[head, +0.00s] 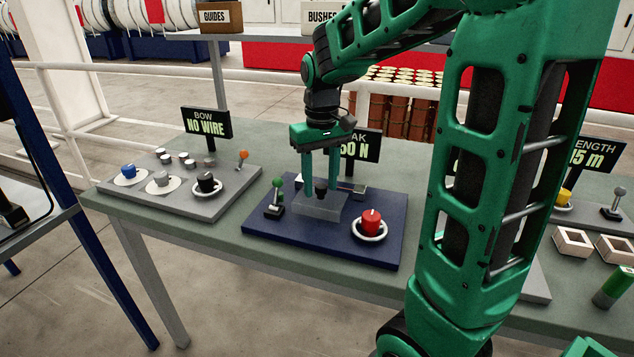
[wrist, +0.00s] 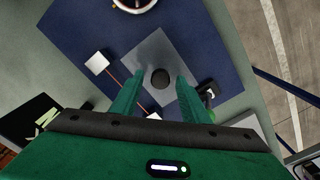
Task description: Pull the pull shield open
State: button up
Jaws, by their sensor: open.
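A pale grey, low box-like piece (head: 318,207), which looks like the pull shield, sits on the dark blue plate (head: 290,240). A dark round knob (head: 321,188) stands on its top; the knob also shows in the wrist view (wrist: 160,78). My gripper (head: 320,184) points down over the piece, its two green fingers open on either side of the knob. In the wrist view the fingers (wrist: 160,82) show gaps to the knob on both sides. I cannot tell exactly how deep the fingertips reach, or whether the shield is fully shut.
The plate also carries a green-knobbed lever (head: 276,195) on the left and a red button (head: 371,221) in a white ring on the right. A sign reading "50 N" (head: 360,146) stands behind. A grey panel (head: 182,188) with several knobs lies left. My arm hides part of the bench.

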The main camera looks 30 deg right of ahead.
aim_at(320, 185)
notch_tip(320, 185, up, 11)
jog(key=shift+f, duration=0.2)
dwell(0.6)
jog(key=s+d+f+m, duration=0.1)
jog(key=s+f, duration=0.3)
jog(key=s, duration=0.4)
jog(key=s+d+f+m, duration=0.1)
jog(key=s+f+m, duration=0.1)
jog(key=s+f, duration=0.3)
jog(key=s+d+f+m, duration=0.1)
jog(key=s+f, duration=0.3)
jog(key=s, duration=0.7)
jog(key=shift+d+f+m, duration=0.15)
jog(key=shift+d+m, duration=0.05)
jog(key=shift+m, duration=0.3)
jog(key=shift+w, duration=0.1)
jog(key=shift+w+f, duration=0.3)
jog(key=shift+w, duration=0.4)
jog(key=shift+s+r, duration=0.1)
